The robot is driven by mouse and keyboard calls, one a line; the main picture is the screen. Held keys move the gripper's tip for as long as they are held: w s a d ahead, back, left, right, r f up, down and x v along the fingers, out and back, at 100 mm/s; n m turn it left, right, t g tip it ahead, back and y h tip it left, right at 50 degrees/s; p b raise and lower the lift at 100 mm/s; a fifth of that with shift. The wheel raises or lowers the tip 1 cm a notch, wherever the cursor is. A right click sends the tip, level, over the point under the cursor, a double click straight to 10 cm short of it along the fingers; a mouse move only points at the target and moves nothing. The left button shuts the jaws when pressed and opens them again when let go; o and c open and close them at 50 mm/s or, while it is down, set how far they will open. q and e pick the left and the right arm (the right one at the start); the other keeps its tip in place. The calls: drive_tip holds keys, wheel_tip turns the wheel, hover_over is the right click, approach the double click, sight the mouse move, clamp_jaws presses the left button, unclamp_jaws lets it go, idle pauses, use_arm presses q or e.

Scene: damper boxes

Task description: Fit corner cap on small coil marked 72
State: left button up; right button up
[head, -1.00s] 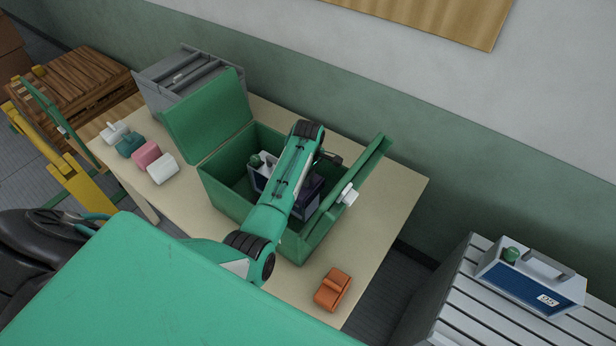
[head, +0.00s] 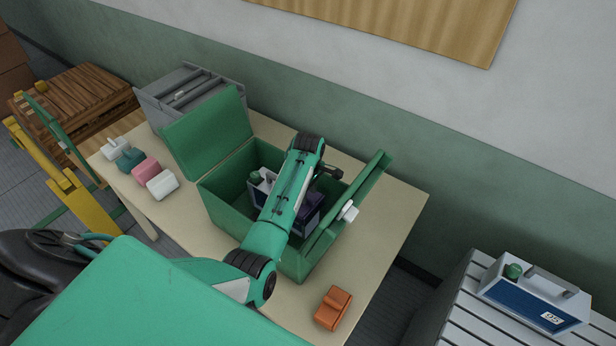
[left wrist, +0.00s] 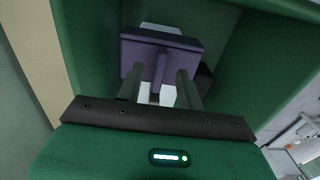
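A purple cap-like piece with a narrow fin (left wrist: 160,65) shows in the left wrist view. White surfaces show above and below it. In the head view, its dark purple part (head: 312,199) is inside the green box (head: 222,206), seemingly on the right end of a white-and-blue unit (head: 264,178) with a green knob. My arm hides much of that unit, and I read no number on it. My left gripper (left wrist: 157,86) reaches into the box, its open fingers either side of the fin with gaps. My right gripper is not in view.
Several blocks, including a pink one (head: 146,169), stand on the table's left; an orange one (head: 332,308) is at front. Box flaps stand open, a white piece (head: 348,211) at the right one. A grey case (head: 190,92) stands behind.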

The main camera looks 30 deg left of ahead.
use_arm(q)
wheel_tip(320, 180, up, 12)
drive_tip(key=b, duration=0.1)
drive_tip(key=shift+s, duration=0.1)
